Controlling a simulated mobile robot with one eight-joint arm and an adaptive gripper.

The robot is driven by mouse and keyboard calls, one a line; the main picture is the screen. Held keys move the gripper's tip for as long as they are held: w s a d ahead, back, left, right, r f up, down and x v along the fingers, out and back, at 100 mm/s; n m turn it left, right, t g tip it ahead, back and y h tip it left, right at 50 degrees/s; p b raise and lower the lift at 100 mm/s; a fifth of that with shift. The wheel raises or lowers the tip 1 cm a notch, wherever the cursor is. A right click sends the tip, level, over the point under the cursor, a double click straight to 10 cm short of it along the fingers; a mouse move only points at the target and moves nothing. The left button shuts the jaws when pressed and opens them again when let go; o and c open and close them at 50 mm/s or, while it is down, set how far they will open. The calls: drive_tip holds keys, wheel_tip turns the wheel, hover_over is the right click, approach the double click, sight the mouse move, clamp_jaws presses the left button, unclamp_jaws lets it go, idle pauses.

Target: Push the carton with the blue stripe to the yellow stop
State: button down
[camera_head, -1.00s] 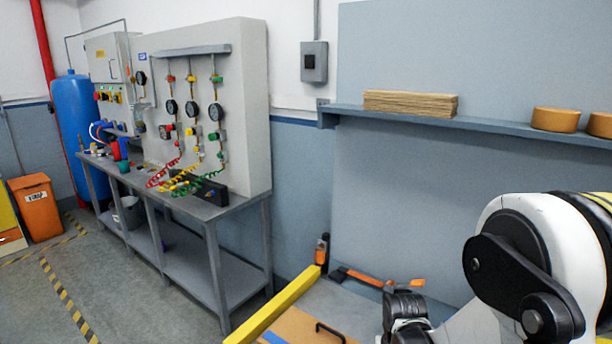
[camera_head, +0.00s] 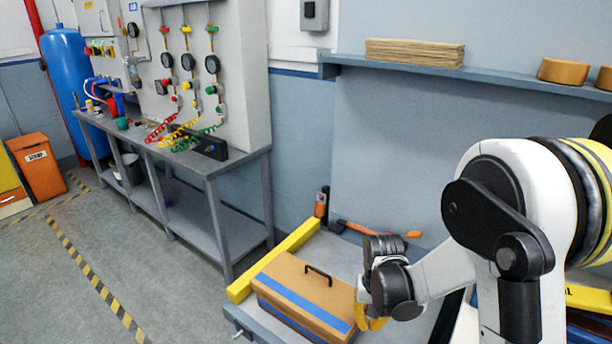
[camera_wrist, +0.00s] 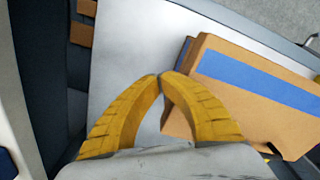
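The brown carton (camera_head: 289,277) has a blue stripe and a black handle on top. It lies on a grey table beside the yellow stop (camera_head: 262,273), a long bar along the table's left side. The carton's left edge is very close to the stop; I cannot tell whether they touch. My gripper (camera_head: 368,318) is low at the carton's right side. In the wrist view, the yellow fingers of my gripper (camera_wrist: 161,77) meet at their tips with nothing between them. The carton (camera_wrist: 235,100) is just right of the fingers there; contact is unclear.
An orange-handled tool (camera_head: 372,231) lies at the table's back, near an orange and black bottle (camera_head: 321,203). A shelf (camera_head: 480,75) runs along the wall above. A grey workbench (camera_head: 190,165) stands to the left, with open floor in front.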

sight(352, 313)
drive_tip(key=shift+w+a, duration=0.75)
drive_tip(key=shift+a, duration=0.25)
drive_tip(key=shift+w+a, duration=0.7)
drive_tip(key=shift+a, duration=0.3)
drive_tip(key=shift+s+d+b, duration=0.3)
drive_tip(key=shift+s+d, duration=0.3)
drive_tip(key=shift+d, duration=0.25)
drive_tip(key=shift+r+p, duration=2.65)
drive_tip(key=shift+r, duration=1.4)
drive_tip(key=shift+r, duration=0.3)
drive_tip(key=s+d+r+t, duration=0.1)
drive_tip(key=s+r+t, duration=0.15)
drive_tip(key=r, duration=0.35)
drive_tip(key=s+d+r+t, duration=0.1)
drive_tip(key=s+d+r, duration=0.1)
drive_tip(key=s+r, duration=0.35)
drive_tip(key=s+d+r+n+t, duration=0.1)
drive_tip(key=s+d+r+t, duration=0.1)
drive_tip(key=s+r, duration=0.5)
drive_tip(key=shift+s+d+r+t, duration=0.15)
drive_tip(key=shift+s+d+t, duration=0.05)
drive_tip(key=shift+s+t, duration=0.7)
